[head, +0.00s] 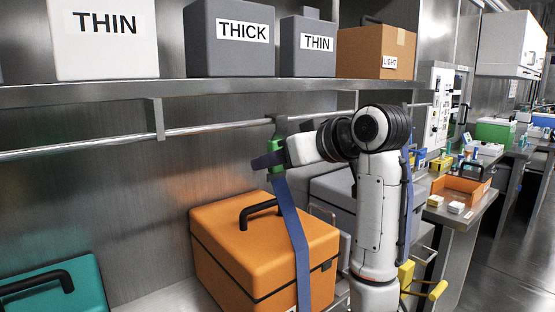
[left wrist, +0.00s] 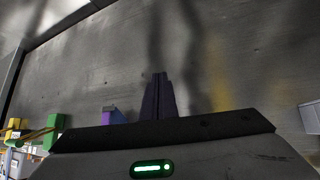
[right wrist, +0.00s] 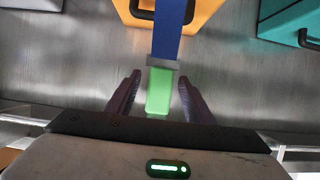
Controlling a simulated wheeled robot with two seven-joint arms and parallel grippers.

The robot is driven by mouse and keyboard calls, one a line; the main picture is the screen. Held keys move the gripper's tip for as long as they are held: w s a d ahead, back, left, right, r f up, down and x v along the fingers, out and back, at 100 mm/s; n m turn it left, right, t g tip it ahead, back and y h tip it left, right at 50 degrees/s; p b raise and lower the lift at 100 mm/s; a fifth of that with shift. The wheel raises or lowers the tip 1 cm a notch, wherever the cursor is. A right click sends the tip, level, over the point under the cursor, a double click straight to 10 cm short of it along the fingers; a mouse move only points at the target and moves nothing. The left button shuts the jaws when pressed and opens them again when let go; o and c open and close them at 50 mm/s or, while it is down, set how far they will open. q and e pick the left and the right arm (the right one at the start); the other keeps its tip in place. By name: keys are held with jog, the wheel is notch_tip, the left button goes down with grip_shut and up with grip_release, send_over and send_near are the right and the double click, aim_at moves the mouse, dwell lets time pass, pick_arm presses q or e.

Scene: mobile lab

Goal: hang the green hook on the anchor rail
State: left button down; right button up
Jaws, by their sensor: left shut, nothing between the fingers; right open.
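The green hook (head: 276,165) is upright at the anchor rail (head: 215,129). Its dark grey top meets the rail; I cannot tell how fully it sits over it. A blue strap (head: 291,235) hangs from the hook in front of the orange case. My right gripper (head: 268,161) is at the hook. In the right wrist view, its purple fingers (right wrist: 156,98) stand open on either side of the green body (right wrist: 159,92), with gaps beside it. My left gripper (left wrist: 158,95) shows only in the left wrist view, shut and empty before a grey wall.
An orange case (head: 250,245) stands below the rail, with a teal case (head: 55,290) at left. A shelf (head: 80,95) above the rail bears labelled boxes. A bracket (head: 155,118) holds the rail. A side bench (head: 455,215) at right carries an orange tray and small items.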

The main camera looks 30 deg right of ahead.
jog(key=shift+s+r, duration=0.2)
jog(key=shift+s, duration=0.1)
pick_arm(q)
jog(key=shift+s+a+r+p, duration=0.3)
jog(key=shift+a+r+p, duration=0.15)
jog(key=shift+p, duration=0.75)
pick_arm(e)
jog(key=v, duration=0.9)
jog(key=shift+s, duration=0.25)
